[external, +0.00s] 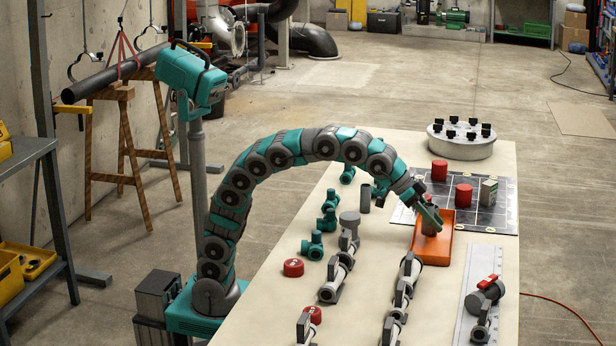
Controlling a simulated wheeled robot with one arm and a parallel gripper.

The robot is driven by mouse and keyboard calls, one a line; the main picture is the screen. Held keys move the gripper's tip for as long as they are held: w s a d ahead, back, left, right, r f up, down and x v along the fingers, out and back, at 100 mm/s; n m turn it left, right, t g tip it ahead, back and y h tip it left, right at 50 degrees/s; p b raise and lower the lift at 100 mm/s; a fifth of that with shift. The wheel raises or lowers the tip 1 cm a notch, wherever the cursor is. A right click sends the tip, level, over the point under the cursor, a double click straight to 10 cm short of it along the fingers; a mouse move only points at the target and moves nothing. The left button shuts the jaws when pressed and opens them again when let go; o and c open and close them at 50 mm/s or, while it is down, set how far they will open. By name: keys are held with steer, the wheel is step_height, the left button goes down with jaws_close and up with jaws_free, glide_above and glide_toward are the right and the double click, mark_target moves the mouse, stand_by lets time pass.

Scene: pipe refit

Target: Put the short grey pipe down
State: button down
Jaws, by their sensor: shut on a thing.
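My gripper (433,217) is at the end of the teal and grey arm, over the orange tray (432,260) on the table. The fingers partly cover the pipe. I cannot tell whether its lower end touches the tray floor.
Another grey cylinder (365,199) stands left of the tray. A dark gridded mat (500,215) with red cylinders lies behind the tray. A round grey flange (461,144) is further back. Pipe assemblies (409,272) and teal fittings (313,246) stand nearer. A ruler plate (467,285) lies right.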

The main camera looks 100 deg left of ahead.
steer(key=shift+f, duration=1.2)
steer(key=shift+f, duration=0.15)
steer(key=c, duration=0.8)
jaws_free()
steer(key=shift+r, duration=0.25)
steer(key=b+v, duration=0.1)
steer(key=v, duration=1.1)
steer(key=shift+o, duration=0.3)
